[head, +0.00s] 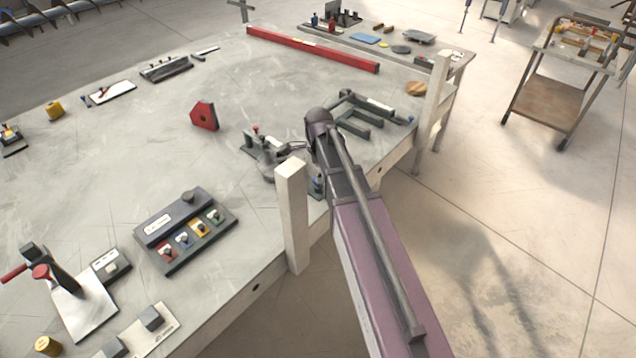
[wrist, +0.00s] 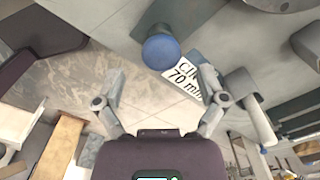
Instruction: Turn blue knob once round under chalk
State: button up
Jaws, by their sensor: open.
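In the wrist view a round blue knob (wrist: 161,52) sits on a short grey stem, ahead of my open gripper (wrist: 162,82). The knob lies between the lines of the two spread fingers, beyond their tips, and nothing is held. A white label (wrist: 186,78) beside the knob reads "CH…" and "70 mm"; the right finger hides part of it. In the head view my gripper (head: 293,148) is over the table's near right edge, partly hidden by my wrist. A small blue part (head: 317,185) shows below it at the edge; I cannot tell if it is the same knob.
A pale post (head: 292,215) rises at the table edge close to my arm. A grey bracket fixture (head: 362,117) lies right of my wrist. A red block (head: 204,116) and a panel of coloured switches (head: 187,230) stand left. The table's middle is mostly clear.

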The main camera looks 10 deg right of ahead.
jog(key=shift+f+b, duration=1.05)
jog(key=shift+f, duration=0.25)
jog(key=c, duration=1.2)
jog(key=shift+o, duration=0.2)
jog(key=shift+a, duration=0.15)
jog(key=shift+s, duration=0.1)
